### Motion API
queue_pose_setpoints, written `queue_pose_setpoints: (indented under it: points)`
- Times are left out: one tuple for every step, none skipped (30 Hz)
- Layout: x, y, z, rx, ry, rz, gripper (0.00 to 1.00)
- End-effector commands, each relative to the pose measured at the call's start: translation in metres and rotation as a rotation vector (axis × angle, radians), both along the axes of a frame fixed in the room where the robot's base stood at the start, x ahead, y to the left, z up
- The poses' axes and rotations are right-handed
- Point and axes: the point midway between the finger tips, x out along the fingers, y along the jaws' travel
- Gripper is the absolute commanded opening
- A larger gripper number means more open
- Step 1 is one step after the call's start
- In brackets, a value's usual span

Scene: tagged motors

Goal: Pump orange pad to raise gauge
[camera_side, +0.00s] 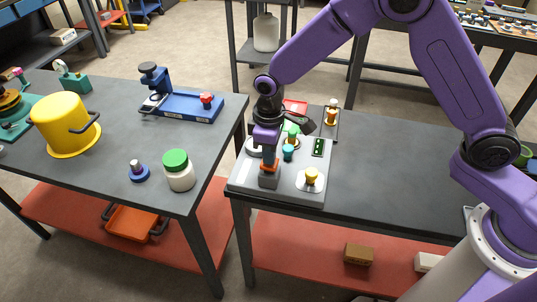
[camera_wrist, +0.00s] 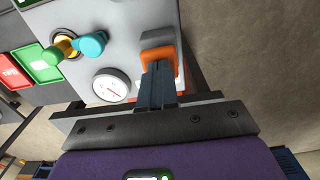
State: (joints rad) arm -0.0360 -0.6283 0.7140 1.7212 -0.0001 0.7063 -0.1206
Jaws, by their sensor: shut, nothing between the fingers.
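The orange pad (camera_side: 270,167) sits on a grey block at the front left of a light grey panel (camera_side: 293,190). In the wrist view the orange pad (camera_wrist: 157,38) frames the tips of my fingers. My gripper (camera_side: 269,155) is shut and empty, pointing down over the pad; it also shows in the wrist view (camera_wrist: 158,75). I cannot tell whether the fingertips press on the pad. The round white gauge (camera_wrist: 111,86) is beside the pad, with a red needle. In the side view the gauge (camera_side: 252,147) is partly hidden by my gripper.
A green-lidded jar (camera_side: 178,170) stands on the left table. The right table is clear right of the panel.

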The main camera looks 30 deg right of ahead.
Motion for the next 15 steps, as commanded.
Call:
queue_pose_setpoints:
  points:
    - [0.0, 0.0, 0.002, 0.0, 0.0, 0.001, 0.0]
    - [0.0, 0.0, 0.004, 0.001, -0.001, 0.001, 0.0]
    - [0.0, 0.0, 0.006, 0.001, -0.001, 0.001, 0.0]
    - [0.0, 0.0, 0.008, 0.001, -0.001, 0.001, 0.0]
    - [0.0, 0.0, 0.01, 0.001, -0.001, 0.001, 0.0]
    - [0.0, 0.0, 0.012, 0.0, 0.0, 0.001, 0.0]
    - [0.0, 0.0, 0.014, 0.0, 0.0, 0.001, 0.0]
    - [0.0, 0.0, 0.016, 0.001, -0.001, 0.001, 0.0]
    - [0.0, 0.001, 0.019, 0.001, -0.001, 0.001, 0.0]
    - [0.0, 0.001, 0.02, 0.001, -0.001, 0.001, 0.0]
    - [0.0, 0.0, 0.022, 0.001, -0.001, 0.001, 0.0]
    - [0.0, 0.0, 0.024, 0.0, 0.0, 0.001, 0.0]
    - [0.0, 0.0, 0.026, 0.0, 0.0, 0.001, 0.0]
    - [0.0, 0.0, 0.028, 0.001, -0.001, 0.001, 0.0]
    - [0.0, 0.0, 0.03, 0.001, -0.001, 0.0, 0.0]
